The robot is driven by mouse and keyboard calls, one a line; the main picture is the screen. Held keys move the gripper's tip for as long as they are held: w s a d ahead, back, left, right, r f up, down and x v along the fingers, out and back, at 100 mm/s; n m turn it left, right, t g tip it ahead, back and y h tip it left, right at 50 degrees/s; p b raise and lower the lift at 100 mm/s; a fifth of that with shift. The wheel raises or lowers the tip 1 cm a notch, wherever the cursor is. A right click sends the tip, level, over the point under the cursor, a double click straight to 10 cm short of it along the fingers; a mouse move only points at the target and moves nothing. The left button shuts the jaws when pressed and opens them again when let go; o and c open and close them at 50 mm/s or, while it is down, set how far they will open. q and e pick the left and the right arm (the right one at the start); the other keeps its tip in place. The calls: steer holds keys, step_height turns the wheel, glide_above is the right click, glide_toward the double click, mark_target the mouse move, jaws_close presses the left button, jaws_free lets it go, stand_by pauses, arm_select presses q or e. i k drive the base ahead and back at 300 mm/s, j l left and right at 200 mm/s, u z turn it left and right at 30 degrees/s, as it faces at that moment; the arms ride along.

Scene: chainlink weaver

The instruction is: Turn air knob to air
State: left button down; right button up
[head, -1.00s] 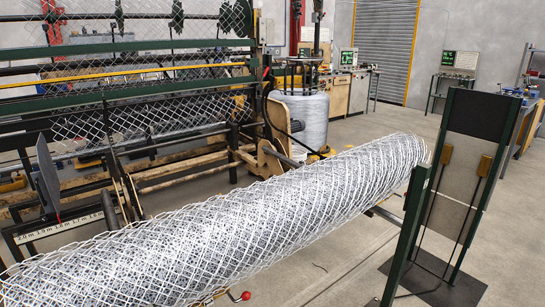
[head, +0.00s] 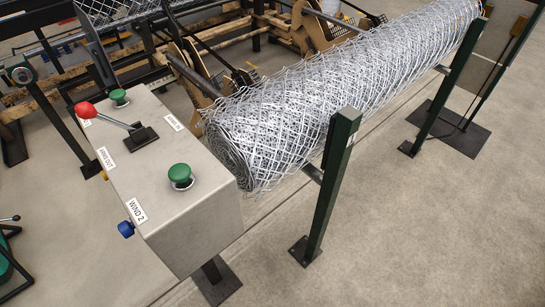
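A grey metal control box (head: 160,180) stands on a post at the left of the head view. On its top are a lever with a red knob (head: 86,110), lying toward the left, and two green mushroom buttons, one near (head: 180,174) and one far (head: 119,96). Neither of my grippers is in view.
A large roll of chainlink mesh (head: 330,100) lies right behind the box, beside a dark green post (head: 332,185). Weaving machine frames fill the back left. A green item with a black-tipped handle (head: 10,245) is at the left edge. Bare concrete floor (head: 430,230) lies front right.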

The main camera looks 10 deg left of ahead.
mark_target(125, 227)
steer(key=j+u, duration=0.1)
steer(key=j, duration=1.5)
